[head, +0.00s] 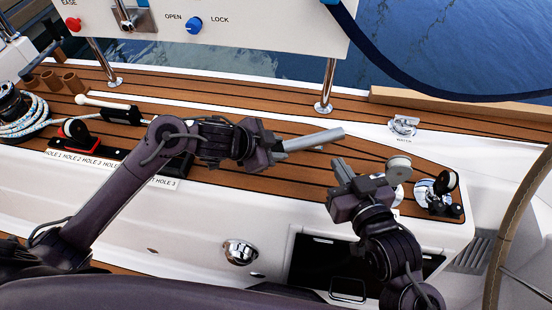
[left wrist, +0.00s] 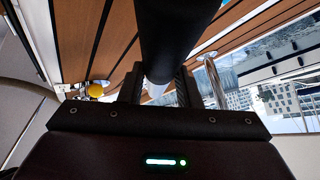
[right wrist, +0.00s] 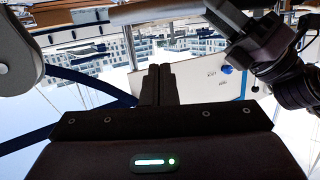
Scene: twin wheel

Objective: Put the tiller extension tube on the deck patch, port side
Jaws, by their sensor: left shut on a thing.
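The tiller extension tube (head: 312,139) is a straight grey tube. My left gripper (head: 277,146) is shut on it, and it points right and slightly up, apparently above the teak side deck (head: 240,180). In the left wrist view the tube (left wrist: 175,35) looks dark and runs between the fingers (left wrist: 158,88). My right gripper (head: 340,170) is empty, right of the tube's free end and apart from it. Its fingers (right wrist: 160,84) are together in the right wrist view. I cannot tell a separate port-side deck patch from the planking.
A label strip reading HOLE (head: 75,158) and a red-based fitting (head: 74,130) are at left. A white-tipped handle (head: 105,107) lies behind them. Chrome rail posts (head: 327,85) carry a white panel (head: 240,22). A WATER cap (head: 403,125) and chrome fitting (head: 430,195) are at right.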

